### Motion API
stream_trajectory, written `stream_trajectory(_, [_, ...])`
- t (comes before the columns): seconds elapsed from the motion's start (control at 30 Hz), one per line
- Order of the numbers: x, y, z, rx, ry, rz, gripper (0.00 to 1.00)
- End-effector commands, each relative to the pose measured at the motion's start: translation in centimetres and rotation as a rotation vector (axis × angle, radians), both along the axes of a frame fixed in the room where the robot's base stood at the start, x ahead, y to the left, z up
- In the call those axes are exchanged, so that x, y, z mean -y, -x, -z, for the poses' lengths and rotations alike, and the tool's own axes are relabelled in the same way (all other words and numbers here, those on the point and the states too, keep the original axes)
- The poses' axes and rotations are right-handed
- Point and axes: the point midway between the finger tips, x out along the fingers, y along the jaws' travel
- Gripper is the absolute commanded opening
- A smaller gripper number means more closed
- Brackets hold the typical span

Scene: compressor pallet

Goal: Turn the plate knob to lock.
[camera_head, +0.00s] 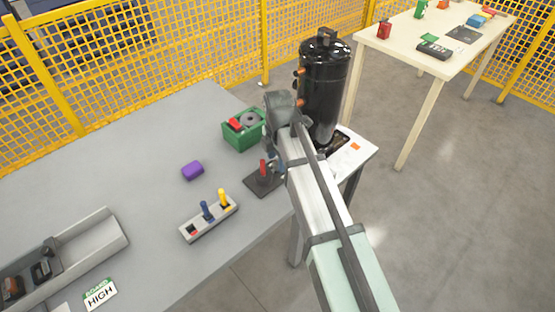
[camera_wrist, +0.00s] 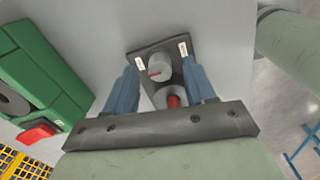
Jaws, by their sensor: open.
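The dark plate (camera_head: 260,183) lies on the grey table, with a red-marked knob (camera_head: 263,168) standing on it. In the wrist view, the plate (camera_wrist: 145,52) carries two small white labels. The grey round knob (camera_wrist: 159,66) has a short red mark on its face. Another grey round part with red (camera_wrist: 173,98) shows nearer the palm; I cannot tell how it joins the knob. My gripper (camera_wrist: 161,70) is open, its blue fingers on either side of the knob, with gaps visible. In the head view my gripper (camera_head: 274,158) is over the plate's right side, partly hidden by the wrist.
A green box (camera_head: 240,137) stands just behind the plate. A lever block (camera_head: 208,220) and a purple block (camera_head: 193,170) lie left. A black compressor tank (camera_head: 325,85) stands behind my arm. A HIGH card (camera_head: 100,294) lies at the front left.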

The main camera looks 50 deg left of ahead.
Motion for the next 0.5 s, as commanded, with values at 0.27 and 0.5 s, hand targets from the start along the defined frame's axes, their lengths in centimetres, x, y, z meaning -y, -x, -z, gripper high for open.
stream_trajectory(0.27, [0.01,0.01,1.06,0.000,0.001,0.000,0.55])
stream_trajectory(0.5, [0.00,0.01,1.05,0.000,0.000,0.000,0.54])
